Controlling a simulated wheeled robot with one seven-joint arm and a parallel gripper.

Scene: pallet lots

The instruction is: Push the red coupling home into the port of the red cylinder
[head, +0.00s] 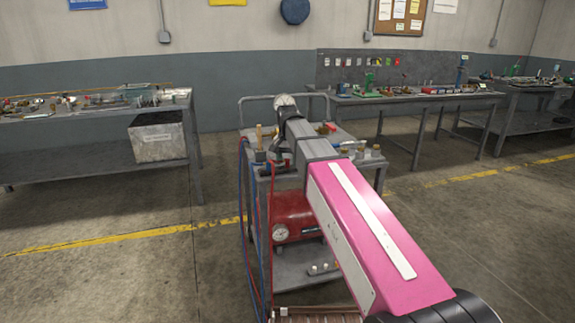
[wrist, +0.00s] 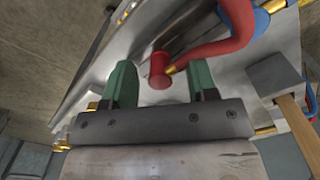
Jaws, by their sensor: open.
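The red coupling (wrist: 159,72) shows in the wrist view as a short red piece with a brass neck, joined to a red hose (wrist: 203,50). My gripper (wrist: 161,66) is open. Its two green fingers stand apart on either side of the coupling in the picture, with a clear gap on both sides. I cannot tell how far below the fingers the coupling lies. In the head view my arm covers the gripper and the coupling. A red tank with a gauge (head: 291,213) sits under the cart's top; I cannot tell whether it is the task's cylinder. No port shows clearly.
A mallet (wrist: 275,75) with a wooden handle lies right of the fingers. A blue hose (wrist: 262,20) runs beside the red one. Brass fittings (wrist: 64,138) show at left. The cart (head: 342,133) stands on open floor, with benches at left (head: 100,104) and back right (head: 420,97).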

